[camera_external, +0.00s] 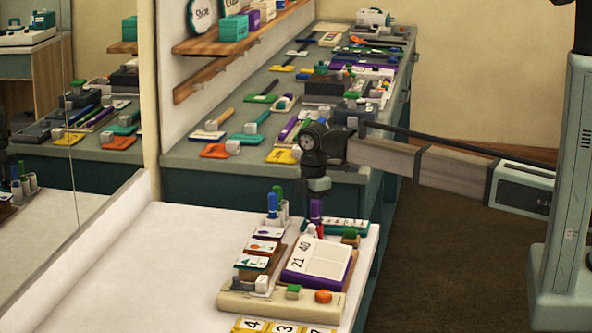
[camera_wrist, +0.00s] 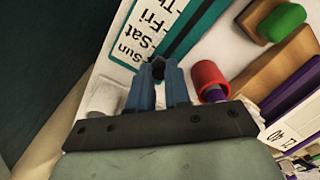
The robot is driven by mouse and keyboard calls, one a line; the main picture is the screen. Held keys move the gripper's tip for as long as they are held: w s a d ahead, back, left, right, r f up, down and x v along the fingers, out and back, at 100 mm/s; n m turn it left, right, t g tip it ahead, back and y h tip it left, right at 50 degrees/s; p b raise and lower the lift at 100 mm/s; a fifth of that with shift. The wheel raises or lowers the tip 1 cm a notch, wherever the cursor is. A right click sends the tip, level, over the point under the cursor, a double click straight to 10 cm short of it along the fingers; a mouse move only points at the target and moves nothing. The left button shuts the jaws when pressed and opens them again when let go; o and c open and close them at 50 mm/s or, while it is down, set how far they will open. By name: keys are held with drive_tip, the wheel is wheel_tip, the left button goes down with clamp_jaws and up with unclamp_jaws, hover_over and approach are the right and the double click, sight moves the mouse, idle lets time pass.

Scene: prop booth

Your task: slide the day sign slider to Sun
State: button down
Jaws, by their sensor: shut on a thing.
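The day sign (camera_wrist: 146,32) is a white strip with a teal border. Sun, Sat, Fri and part of another day show on it in the wrist view, with Sun at the near end. In the external view the sign (camera_external: 348,226) lies at the back of the white counter. My gripper (camera_wrist: 158,68) points down at the sign's near end, its blue fingers shut on a small dark piece, apparently the slider (camera_wrist: 158,63), beside the Sun and Sat end. In the external view my gripper (camera_external: 316,220) is low at the sign's left end; the slider is hidden there.
A red cylinder (camera_wrist: 209,78) stands close right of my fingers. A green-topped block (camera_wrist: 283,22) is farther right. A purple-framed calendar board (camera_external: 318,262), cards (camera_external: 263,246) and a pen holder (camera_external: 283,210) are nearby. The counter's left part (camera_external: 150,270) is clear.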

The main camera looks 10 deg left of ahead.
drive_tip(key=shift+a, duration=0.7)
drive_tip(key=c, duration=1.1)
unclamp_jaws()
drive_tip(key=shift+o, duration=0.2)
wheel_tip(320, 180, up, 14)
drive_tip(key=shift+d+f, duration=0.1)
